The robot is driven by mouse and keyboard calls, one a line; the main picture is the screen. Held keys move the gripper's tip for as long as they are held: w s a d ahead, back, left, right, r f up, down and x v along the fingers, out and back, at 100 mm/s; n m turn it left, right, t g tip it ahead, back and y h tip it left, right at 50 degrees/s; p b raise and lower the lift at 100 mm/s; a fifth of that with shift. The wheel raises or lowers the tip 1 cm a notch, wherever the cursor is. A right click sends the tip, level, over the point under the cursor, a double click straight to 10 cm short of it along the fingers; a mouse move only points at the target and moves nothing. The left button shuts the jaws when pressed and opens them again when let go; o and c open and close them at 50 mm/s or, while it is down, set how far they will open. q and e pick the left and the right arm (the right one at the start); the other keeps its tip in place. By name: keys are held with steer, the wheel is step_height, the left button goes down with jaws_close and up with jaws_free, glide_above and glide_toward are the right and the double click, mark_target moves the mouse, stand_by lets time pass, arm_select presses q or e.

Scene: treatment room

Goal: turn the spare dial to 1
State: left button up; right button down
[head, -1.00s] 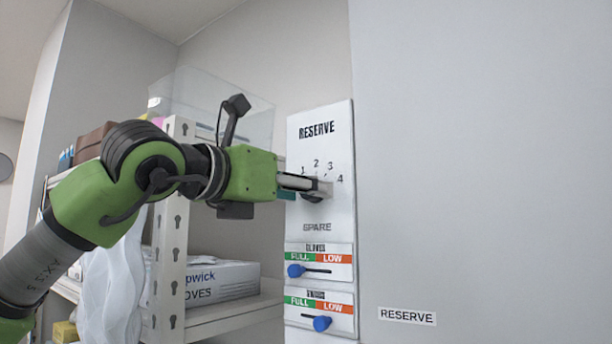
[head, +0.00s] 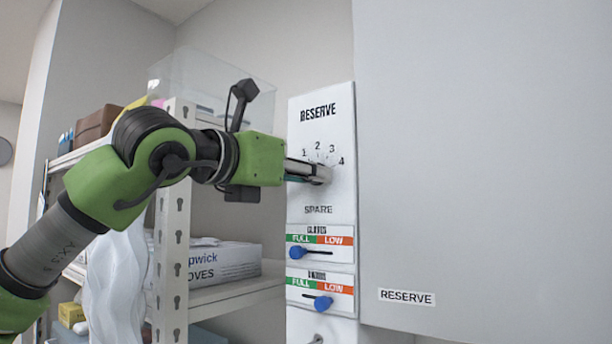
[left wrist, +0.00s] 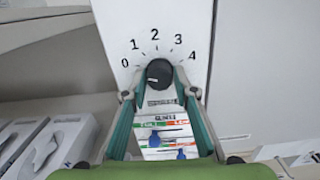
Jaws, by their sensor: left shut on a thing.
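The spare dial (left wrist: 159,73) is a round black knob on a white board, under printed numbers 0 to 4 in the left wrist view. The word SPARE (head: 318,210) is printed below it in the head view. My left gripper (left wrist: 160,92) is shut on the dial, with one finger on each side. In the head view my left gripper (head: 318,174) covers most of the dial, and numbers 1 to 4 show above it. I cannot tell for sure which number the dial points to. My right gripper is not in view.
Below the dial, two blue sliders (head: 297,252) (head: 322,303) sit on FULL/LOW strips. A shelf rack (head: 172,220) with a glove box (head: 222,264) stands left of the board. A large grey panel labelled RESERVE (head: 407,297) is on the right.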

arm_select(q)
steer(key=shift+m+b, duration=0.8)
steer(key=shift+m, duration=2.3)
steer(key=shift+r, duration=0.1)
steer(key=o, duration=1.1)
steer(key=shift+a, duration=0.1)
steer(key=shift+s, duration=0.15)
steer(key=v, duration=1.2)
